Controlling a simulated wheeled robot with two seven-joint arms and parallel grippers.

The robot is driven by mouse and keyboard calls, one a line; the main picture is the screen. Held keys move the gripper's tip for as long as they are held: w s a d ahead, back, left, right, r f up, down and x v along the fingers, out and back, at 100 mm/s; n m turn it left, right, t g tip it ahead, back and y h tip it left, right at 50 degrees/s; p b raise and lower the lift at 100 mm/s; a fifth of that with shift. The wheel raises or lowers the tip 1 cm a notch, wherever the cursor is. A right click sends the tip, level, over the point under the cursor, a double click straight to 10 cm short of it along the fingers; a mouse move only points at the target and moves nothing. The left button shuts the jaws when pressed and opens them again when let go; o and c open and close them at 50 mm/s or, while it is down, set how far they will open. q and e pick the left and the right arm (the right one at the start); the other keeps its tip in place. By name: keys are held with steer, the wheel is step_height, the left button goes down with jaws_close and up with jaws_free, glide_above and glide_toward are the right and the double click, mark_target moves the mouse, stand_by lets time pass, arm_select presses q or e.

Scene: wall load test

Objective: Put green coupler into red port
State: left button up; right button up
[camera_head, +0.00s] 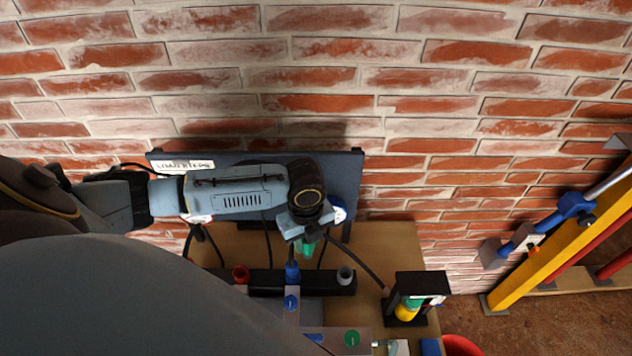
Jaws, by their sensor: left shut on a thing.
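My left gripper (306,226) comes in from the left in front of the dark panel and points down, shut on the green coupler (308,248). Only a small green part of the coupler shows below the fingers. The red port (240,273) is a round red opening at the left of a black rail (268,283), below and to the left of the coupler. The coupler and the red port are apart. My right gripper does not show.
A blue piece (292,271) and a grey port (345,274) sit along the same rail. Dark cables hang around it. A black holder with a green and yellow part (408,308) stands at the right. A yellow beam (556,252) leans farther right. A brick wall is behind.

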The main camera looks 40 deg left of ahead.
arm_select(q)
steer(key=shift+a, duration=0.1)
steer(key=s+a, duration=0.6)
steer(key=a, duration=0.2)
stand_by(0.9)
steer(key=s+a, duration=0.5)
steer(key=a, duration=0.1)
steer(key=shift+a, duration=0.2)
stand_by(0.6)
step_height(320, 180, down, 6)
steer(key=b, duration=0.3)
steer(key=shift+f, duration=0.25)
stand_by(0.7)
steer(key=shift+f+b, duration=0.15)
steer(key=shift+b, duration=0.2)
steer(key=shift+f+b, duration=0.35)
steer(key=shift+f, duration=0.4)
